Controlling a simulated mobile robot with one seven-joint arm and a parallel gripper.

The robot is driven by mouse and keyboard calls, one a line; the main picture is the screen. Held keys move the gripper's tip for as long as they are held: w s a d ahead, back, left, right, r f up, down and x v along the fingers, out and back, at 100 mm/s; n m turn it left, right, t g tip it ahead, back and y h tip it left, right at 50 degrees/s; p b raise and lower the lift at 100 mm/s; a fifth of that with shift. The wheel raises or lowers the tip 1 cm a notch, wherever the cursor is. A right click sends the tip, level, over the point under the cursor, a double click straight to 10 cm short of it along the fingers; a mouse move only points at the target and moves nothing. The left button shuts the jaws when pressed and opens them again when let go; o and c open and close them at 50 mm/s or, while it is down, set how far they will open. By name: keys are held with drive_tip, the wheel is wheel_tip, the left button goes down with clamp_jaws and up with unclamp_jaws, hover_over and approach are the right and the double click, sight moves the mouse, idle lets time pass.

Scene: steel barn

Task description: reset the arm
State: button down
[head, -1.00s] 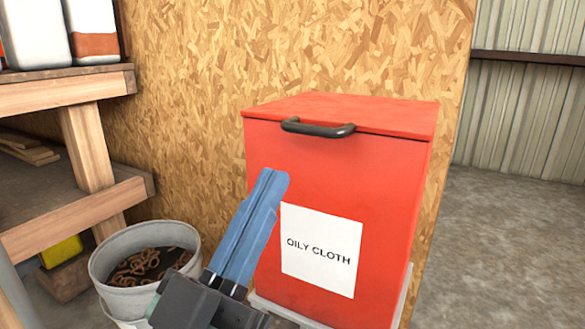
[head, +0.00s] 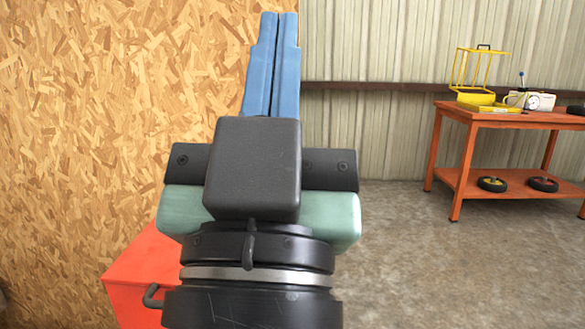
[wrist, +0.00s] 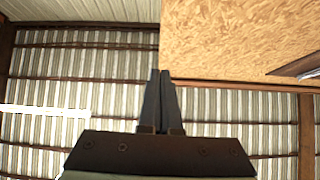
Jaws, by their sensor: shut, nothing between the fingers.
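My gripper (head: 278,18) points upward in the middle of the head view, its two blue fingers side by side and shut with nothing between them. The wrist view also shows the closed fingers (wrist: 160,76), dark against the metal wall and the chipboard. The gripper stands in front of the edge where the chipboard wall meets the metal wall, and touches nothing that I can see. My wrist hides part of the red bin (head: 140,280) at the lower left.
The chipboard wall (head: 90,120) fills the left. An orange workbench (head: 500,117) stands at the right, with a yellow lantern-like frame (head: 478,75) and a white gauge box (head: 530,100) on top. Wheels (head: 492,184) lie on its lower shelf. The concrete floor (head: 400,260) between is clear.

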wheel_tip(320, 180, up, 43)
drive_tip(key=s+n+y+p, duration=0.1)
drive_tip(key=p, duration=3.7)
drive_tip(key=shift+s+d+t, duration=0.2)
drive_tip(key=shift+d+t, duration=0.1)
drive_tip(key=shift+d, duration=0.15)
drive_tip(key=shift+f, duration=0.1)
